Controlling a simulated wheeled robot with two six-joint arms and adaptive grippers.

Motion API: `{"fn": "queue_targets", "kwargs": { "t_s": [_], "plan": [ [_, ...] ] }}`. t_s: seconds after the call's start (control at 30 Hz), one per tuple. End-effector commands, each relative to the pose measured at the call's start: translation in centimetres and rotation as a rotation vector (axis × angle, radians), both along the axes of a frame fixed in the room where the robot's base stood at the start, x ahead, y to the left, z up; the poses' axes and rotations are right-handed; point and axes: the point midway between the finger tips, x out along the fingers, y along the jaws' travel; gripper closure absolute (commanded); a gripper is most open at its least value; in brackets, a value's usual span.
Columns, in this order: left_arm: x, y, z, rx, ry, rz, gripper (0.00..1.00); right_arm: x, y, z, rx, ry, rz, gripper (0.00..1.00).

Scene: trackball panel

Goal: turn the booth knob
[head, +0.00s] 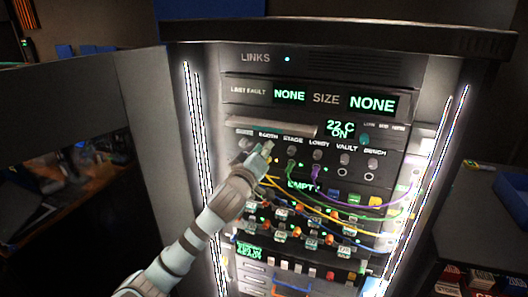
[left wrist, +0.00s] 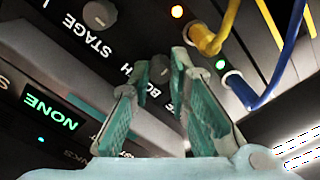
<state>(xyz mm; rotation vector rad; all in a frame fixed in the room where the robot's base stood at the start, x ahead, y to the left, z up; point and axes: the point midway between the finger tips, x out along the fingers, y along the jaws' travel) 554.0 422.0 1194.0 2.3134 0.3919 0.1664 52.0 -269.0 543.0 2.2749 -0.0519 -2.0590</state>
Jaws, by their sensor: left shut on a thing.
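The booth knob (left wrist: 160,69) is a small dark round knob beside the partly hidden label "BOOTH" in the left wrist view. My left gripper (left wrist: 161,72) has its two teal fingers on either side of this knob, shut on it. In the head view, my left gripper (head: 266,150) reaches the panel just below the "BOOTH" label and hides the knob. The stage knob (head: 291,152) is to its right and also shows in the left wrist view (left wrist: 99,14). My right gripper is not in view.
More knobs, the lobby knob (head: 317,156), vault knob (head: 344,160) and bench knob (head: 373,164), continue the row to the right. Yellow (head: 335,228), purple (head: 318,181), green and blue cables hang below the row, close to my gripper. A silver bar (head: 270,126) runs above the labels.

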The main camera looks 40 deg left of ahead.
Motion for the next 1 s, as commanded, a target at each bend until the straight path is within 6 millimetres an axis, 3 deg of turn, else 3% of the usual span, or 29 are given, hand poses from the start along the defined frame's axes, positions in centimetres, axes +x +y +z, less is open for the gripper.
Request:
{"fn": "queue_targets", "kwargs": {
  "t_s": [0.27, 0.3, 0.4, 0.77, 0.87, 1.0],
  "plan": [
    [0.0, 0.0, -0.2, -0.003, 0.006, 0.001, 1.0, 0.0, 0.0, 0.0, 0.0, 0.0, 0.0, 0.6],
    [0.0, 0.0, -0.2, -0.003, 0.006, 0.001, 0.77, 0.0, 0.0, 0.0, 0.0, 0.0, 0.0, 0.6],
    [0.0, 0.0, -0.2, -0.002, 0.005, 0.001, 0.62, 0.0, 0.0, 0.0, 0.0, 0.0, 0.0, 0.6],
    [-0.5, -0.2, 0.0, 0.002, 0.001, -0.001, 0.62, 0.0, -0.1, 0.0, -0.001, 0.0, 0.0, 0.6],
    [-2.2, -0.8, -0.1, 0.005, 0.003, -0.002, 0.62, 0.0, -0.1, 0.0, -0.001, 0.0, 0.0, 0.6],
    [-5.9, -2.1, -0.2, 0.008, 0.006, -0.003, 0.62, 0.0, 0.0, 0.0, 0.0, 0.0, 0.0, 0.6]
  ]
}}
